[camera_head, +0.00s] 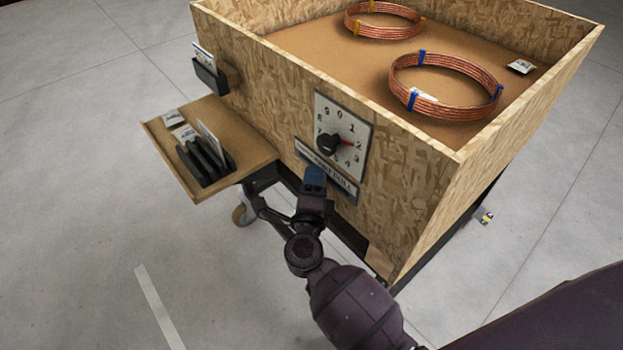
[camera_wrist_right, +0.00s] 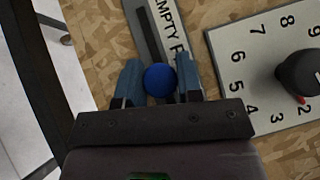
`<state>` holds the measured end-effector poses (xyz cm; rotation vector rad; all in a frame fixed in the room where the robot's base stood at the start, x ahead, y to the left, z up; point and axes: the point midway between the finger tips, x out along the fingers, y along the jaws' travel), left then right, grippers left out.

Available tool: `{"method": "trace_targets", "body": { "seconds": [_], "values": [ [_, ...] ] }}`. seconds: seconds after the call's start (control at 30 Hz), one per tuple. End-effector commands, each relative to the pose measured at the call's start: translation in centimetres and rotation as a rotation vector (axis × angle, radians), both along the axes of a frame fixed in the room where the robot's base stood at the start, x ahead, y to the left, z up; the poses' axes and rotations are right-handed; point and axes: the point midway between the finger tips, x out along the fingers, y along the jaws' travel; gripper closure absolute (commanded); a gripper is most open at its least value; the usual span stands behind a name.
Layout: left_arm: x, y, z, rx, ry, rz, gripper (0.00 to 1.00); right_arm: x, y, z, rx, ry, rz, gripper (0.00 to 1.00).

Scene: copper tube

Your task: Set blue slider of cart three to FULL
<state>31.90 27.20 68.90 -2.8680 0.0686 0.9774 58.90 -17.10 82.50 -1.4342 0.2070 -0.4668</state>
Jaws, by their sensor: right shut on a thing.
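Cart three's slider plate (camera_head: 343,184) is a grey strip on the wooden crate's side, below the dial. In the right wrist view the plate (camera_wrist_right: 168,28) shows "EMPTY" and the start of another word beside a dark slot (camera_wrist_right: 149,30). The round blue slider knob (camera_wrist_right: 159,80) sits between the two fingers of my right gripper (camera_wrist_right: 159,84), which is shut on it. In the head view my right gripper (camera_head: 315,177) covers the knob and part of the plate. How far the slot runs beyond the knob is hidden. My left gripper is not in view.
The dial (camera_head: 341,137) above the plate has a black knob and a red pointer near 2. A wooden shelf (camera_head: 240,160) with dark card holders juts out at left. Copper coils (camera_head: 445,86) lie in the crate. Open floor surrounds the cart.

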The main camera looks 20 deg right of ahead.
Motion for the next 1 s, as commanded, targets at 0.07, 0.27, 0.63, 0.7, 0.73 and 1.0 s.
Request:
{"method": "trace_targets", "body": {
  "seconds": [0.07, 0.27, 0.63, 0.7, 0.73, 1.0],
  "values": [
    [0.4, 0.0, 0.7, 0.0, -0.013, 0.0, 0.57, -0.8, -0.3, 0.2, 0.001, 0.0, -0.001, 1.0],
    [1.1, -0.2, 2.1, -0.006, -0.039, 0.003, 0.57, -3.5, -1.3, 0.3, 0.001, 0.001, -0.001, 1.0],
    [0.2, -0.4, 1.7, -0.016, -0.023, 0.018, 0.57, -5.9, -2.1, -0.1, 0.001, 0.002, 0.0, 1.0],
    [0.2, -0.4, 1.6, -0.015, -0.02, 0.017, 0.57, -5.9, -2.1, -0.1, 0.001, 0.003, 0.0, 1.0],
    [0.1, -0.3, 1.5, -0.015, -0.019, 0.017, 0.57, -5.9, -2.1, -0.1, 0.001, 0.003, -0.001, 1.0],
    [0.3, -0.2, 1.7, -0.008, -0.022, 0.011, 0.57, -5.9, -2.1, -0.2, 0.001, 0.004, -0.001, 0.45]
  ]
}}
